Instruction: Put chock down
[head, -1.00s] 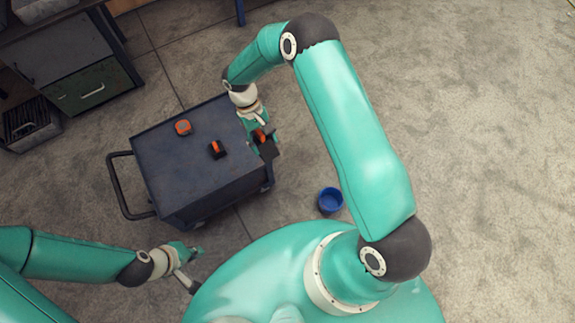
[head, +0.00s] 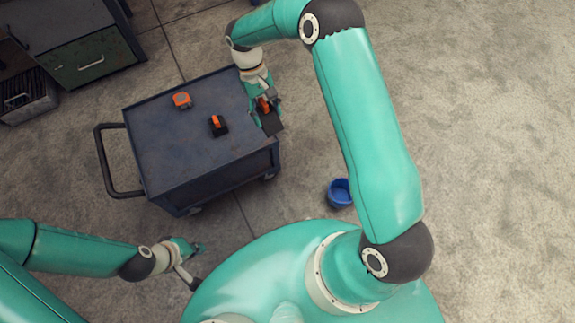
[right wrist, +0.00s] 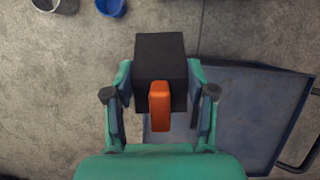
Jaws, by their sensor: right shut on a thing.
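A black chock with an orange grip (right wrist: 159,105) is held between the two fingers of my right gripper (right wrist: 160,95). In the head view the held chock (head: 270,122) is at the right edge of the dark blue cart top (head: 185,150); I cannot tell whether it touches the cart. My right gripper (head: 262,105) is shut on it. A second black and orange chock (head: 218,126) stands near the middle of the cart top. My left gripper (head: 190,250) is low in the head view, apart from the cart; its fingers are too small to read.
An orange and grey item (head: 182,100), perhaps a tape measure, lies at the back of the cart top. The cart's handle (head: 105,165) is on the left. A blue bucket (head: 339,193) stands on the floor to the right. The front of the cart top is clear.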

